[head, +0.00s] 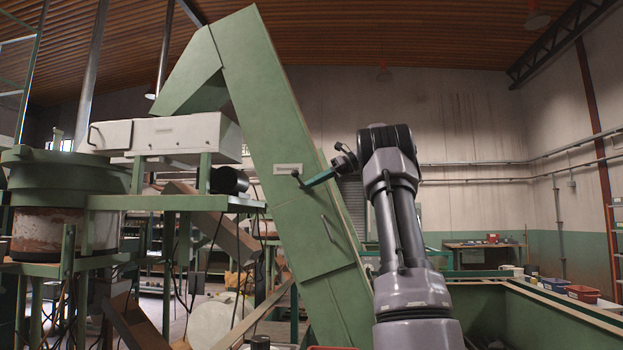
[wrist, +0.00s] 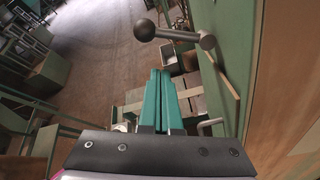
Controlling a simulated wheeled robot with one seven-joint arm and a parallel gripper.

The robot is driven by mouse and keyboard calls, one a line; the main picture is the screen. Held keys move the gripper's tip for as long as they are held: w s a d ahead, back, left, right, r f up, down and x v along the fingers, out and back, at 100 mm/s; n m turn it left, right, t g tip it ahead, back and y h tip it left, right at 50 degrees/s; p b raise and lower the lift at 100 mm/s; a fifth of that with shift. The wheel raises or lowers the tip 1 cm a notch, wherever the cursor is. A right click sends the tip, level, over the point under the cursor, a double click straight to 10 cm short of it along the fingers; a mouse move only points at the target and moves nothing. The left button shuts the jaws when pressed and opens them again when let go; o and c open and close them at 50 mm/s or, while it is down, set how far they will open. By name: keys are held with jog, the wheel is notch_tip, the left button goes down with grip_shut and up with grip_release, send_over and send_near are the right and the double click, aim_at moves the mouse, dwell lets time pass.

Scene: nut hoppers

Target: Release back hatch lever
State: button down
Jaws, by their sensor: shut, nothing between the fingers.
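The back hatch lever is a dark ball knob on a short metal rod, mounted on the green sloping hopper chute. In the wrist view the lever (wrist: 180,35) lies across the top, its knob at the left and its pivot on the green panel (wrist: 232,50) at the right. In the head view the lever (head: 295,173) is small, beside a pale label plate. My gripper (head: 305,185) reaches in from the right with teal fingers. In the wrist view my gripper (wrist: 161,72) is shut and empty, its tips just below the lever rod. I cannot tell whether they touch it.
A bar handle (head: 327,228) stands out from the chute's lower panel. A white feeder box (head: 165,135) and a round green bowl (head: 60,165) are at the left. A green-walled bench (head: 560,310) with red and blue bins is at the right.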

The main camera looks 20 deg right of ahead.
jog(key=v, duration=1)
jog(key=shift+s+f, duration=0.2)
jog(key=shift+d, duration=0.1)
jog(key=s+a+f+n+h, duration=0.2)
jog(key=s+a+f+n, duration=0.3)
jog(key=a, duration=0.4)
jog(key=s+a+f+n+h, duration=0.2)
jog(key=s+a+n+h, duration=0.1)
jog(key=s+a+n, duration=0.5)
jog(key=s+a+f+n+h, duration=0.1)
jog(key=s+a+f+n, duration=0.1)
jog(key=s+f+n, duration=0.2)
jog(key=s+a+f+n+h, duration=0.1)
jog(key=s+a+f+n, duration=0.2)
jog(key=s+f, duration=0.5)
jog(key=s+a+f+n+t+h, duration=0.1)
jog(key=s+a+f+n+h, duration=0.1)
jog(key=s+f+n, duration=0.3)
notch_tip(320, 180, down, 3)
jog(key=shift+s+a+f, duration=0.2)
jog(key=shift+s+a, duration=0.3)
jog(key=shift+s, duration=0.35)
